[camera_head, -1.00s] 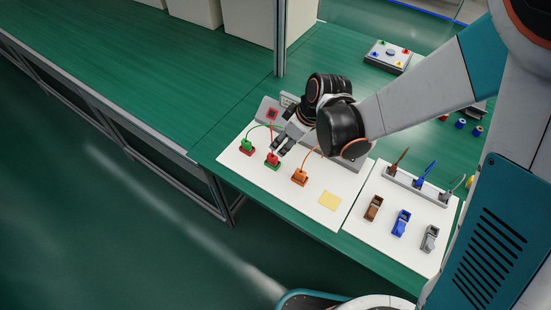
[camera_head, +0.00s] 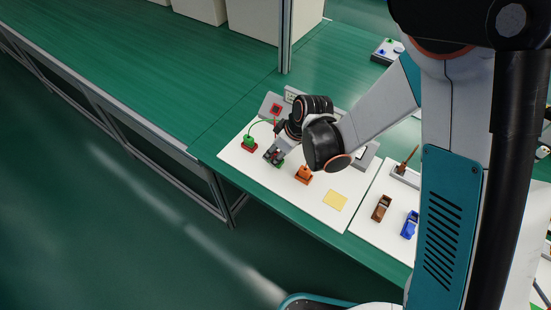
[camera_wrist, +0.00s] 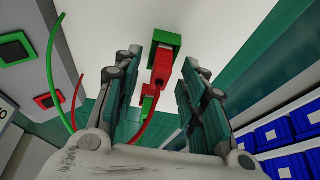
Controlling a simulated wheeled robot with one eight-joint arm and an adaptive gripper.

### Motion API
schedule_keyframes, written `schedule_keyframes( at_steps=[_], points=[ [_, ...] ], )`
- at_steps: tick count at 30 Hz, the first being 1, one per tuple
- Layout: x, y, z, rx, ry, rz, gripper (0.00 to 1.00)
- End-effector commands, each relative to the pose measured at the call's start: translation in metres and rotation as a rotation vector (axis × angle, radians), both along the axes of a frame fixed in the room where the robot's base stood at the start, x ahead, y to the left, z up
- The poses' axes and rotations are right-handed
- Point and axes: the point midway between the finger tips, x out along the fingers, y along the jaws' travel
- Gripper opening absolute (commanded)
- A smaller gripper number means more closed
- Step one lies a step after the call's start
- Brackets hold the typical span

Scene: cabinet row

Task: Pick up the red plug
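The red plug (camera_wrist: 161,68) stands in a green socket (camera_wrist: 166,41) in the wrist view, with a red cable running from it. My gripper (camera_wrist: 161,72) is open, with one finger on each side of the red plug. Gaps show between the fingers and the plug. In the head view my gripper (camera_head: 273,156) is down over the red plug's place on the white board (camera_head: 321,208) and hides most of the plug.
A green plug (camera_head: 249,141) in a red socket is close on the left, and an orange plug (camera_head: 304,171) on the right. A yellow square (camera_head: 335,200) lies on the board. Brown (camera_head: 382,207) and blue (camera_head: 410,224) pieces sit on a second board.

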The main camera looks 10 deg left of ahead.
Motion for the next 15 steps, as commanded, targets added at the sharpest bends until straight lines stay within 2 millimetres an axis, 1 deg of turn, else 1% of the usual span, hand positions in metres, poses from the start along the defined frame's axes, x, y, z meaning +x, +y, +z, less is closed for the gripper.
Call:
schedule_keyframes(
  at_steps=[3,4,5,6,8,9,15],
  points=[
    [-0.0002,-0.0001,0.0012,0.000,0.000,0.000,0.38],
    [-0.0002,-0.0001,0.0012,0.000,0.000,0.000,0.34],
    [-0.0002,-0.0001,0.0012,0.000,0.000,0.000,0.27],
    [-0.0002,-0.0001,0.0012,0.000,0.000,0.000,0.18],
    [-0.0001,-0.0002,0.0012,0.000,0.000,0.000,0.04],
    [-0.0001,-0.0002,0.0013,0.000,0.000,0.000,0.00],
    [-0.0001,-0.0002,0.0013,0.000,0.000,0.000,0.00]
  ],
)
